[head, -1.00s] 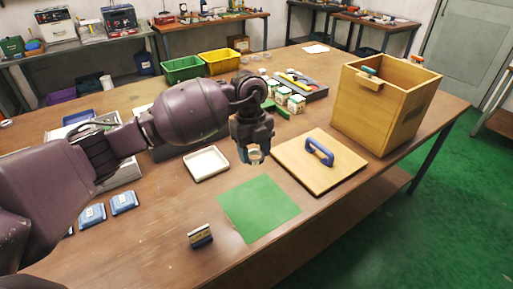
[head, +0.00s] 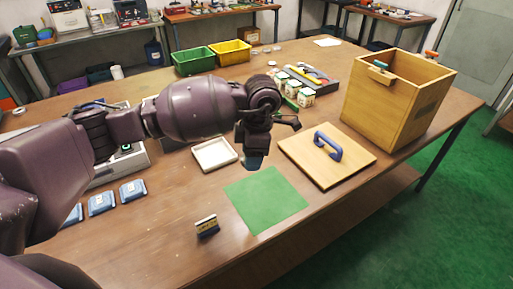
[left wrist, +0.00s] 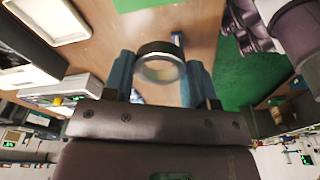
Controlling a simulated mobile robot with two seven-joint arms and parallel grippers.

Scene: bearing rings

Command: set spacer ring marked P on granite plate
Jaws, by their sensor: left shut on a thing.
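My left gripper (head: 254,161) hangs above the table between the white tray and the green mat. In the left wrist view its blue fingers (left wrist: 160,80) are shut on a ring (left wrist: 160,62) with a dark rim and a pale inner face. The ring is held clear of the table. I cannot read a mark on it. In the head view the gripper's body hides most of it. I cannot make out a granite plate for certain; my left arm covers part of the table behind it. My right gripper is not in view.
The green mat (head: 265,200) lies bare at the front edge. A white tray (head: 214,155) lies left of the gripper, a wooden board (head: 350,165) with a blue handle to the right. A small block (head: 207,226) stands at the front. A tall wooden box (head: 385,105) stands far right.

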